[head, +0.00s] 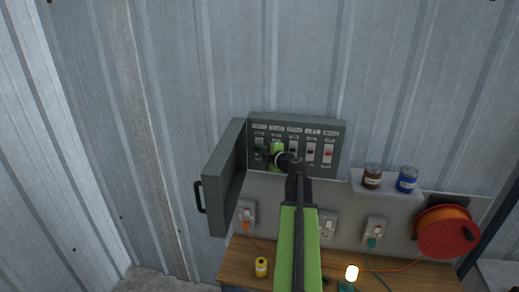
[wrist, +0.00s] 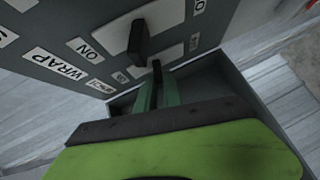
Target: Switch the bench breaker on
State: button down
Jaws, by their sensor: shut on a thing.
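The grey breaker panel (head: 342,135) is on the corrugated wall, its door (head: 226,180) swung open to the left. It has a row of labelled switches; the labels are too small to read surely in the head view, so I cannot tell which is the bench breaker. The rightmost switch (head: 328,152) has a red mark. My gripper (head: 272,152) is at the left part of the row and hides some of it. In the wrist view its green fingers (wrist: 157,92) are shut on a dark switch lever (wrist: 157,70). A larger-looking black lever (wrist: 138,38) stands beside it.
Below is a wooden bench (head: 235,268) with a yellow can (head: 261,267) and a lit lamp (head: 352,272). Two jars, brown (head: 372,175) and blue (head: 407,179), stand on a shelf to the right. An orange cable reel (head: 446,231) hangs further right. The open door bounds the left side.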

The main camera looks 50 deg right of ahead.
jog(key=c, duration=1.8)
grip_release()
jog(key=shift+o, duration=0.2)
jog(key=p+v, duration=0.2)
jog(key=v, duration=1)
jog(key=shift+s, duration=0.1)
